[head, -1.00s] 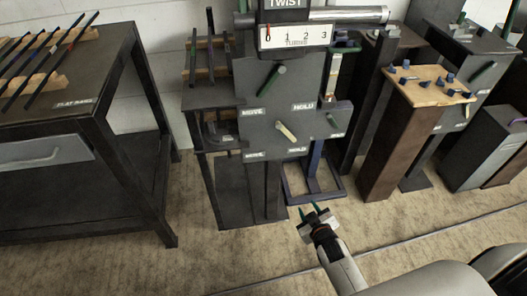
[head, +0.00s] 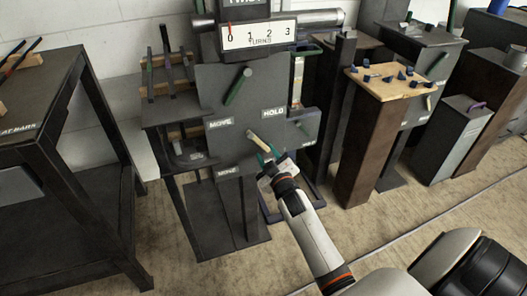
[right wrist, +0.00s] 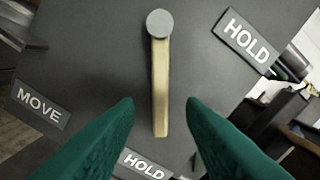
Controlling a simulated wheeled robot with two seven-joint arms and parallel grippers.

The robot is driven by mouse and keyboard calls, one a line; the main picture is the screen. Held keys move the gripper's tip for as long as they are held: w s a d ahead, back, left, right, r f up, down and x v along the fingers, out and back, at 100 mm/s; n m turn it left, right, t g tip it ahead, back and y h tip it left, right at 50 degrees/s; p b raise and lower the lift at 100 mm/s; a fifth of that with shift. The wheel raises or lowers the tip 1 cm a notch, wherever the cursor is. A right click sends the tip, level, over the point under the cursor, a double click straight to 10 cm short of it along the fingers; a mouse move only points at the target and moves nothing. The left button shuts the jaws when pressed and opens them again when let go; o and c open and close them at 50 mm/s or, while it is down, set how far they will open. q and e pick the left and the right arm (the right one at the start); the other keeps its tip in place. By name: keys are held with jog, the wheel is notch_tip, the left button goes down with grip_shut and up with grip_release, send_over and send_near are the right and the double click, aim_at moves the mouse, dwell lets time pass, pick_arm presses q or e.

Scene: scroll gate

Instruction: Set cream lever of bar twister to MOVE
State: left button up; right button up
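The bar twister (head: 215,95) stands ahead with a dark panel and a turns scale. Its cream lever (head: 259,140) slants down to the right, toward the lower HOLD label (right wrist: 143,164); this label is hidden by my gripper in the head view. The lower MOVE label (head: 229,172) is at lower left. My right gripper (head: 269,156) is at the lever's lower end. In the right wrist view its green fingers (right wrist: 160,103) are open, one either side of the cream lever (right wrist: 160,85); contact is not visible. My left gripper is out of view.
A green lever (head: 238,86) is above on the panel, over the upper MOVE label (head: 220,123) and upper HOLD label (head: 273,113). A dark table (head: 50,110) is left. A wood-topped pedestal (head: 370,140) stands right. Floor in front is clear.

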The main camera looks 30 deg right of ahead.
aim_at(262, 146)
jog(key=shift+x, duration=1.6)
grip_shut()
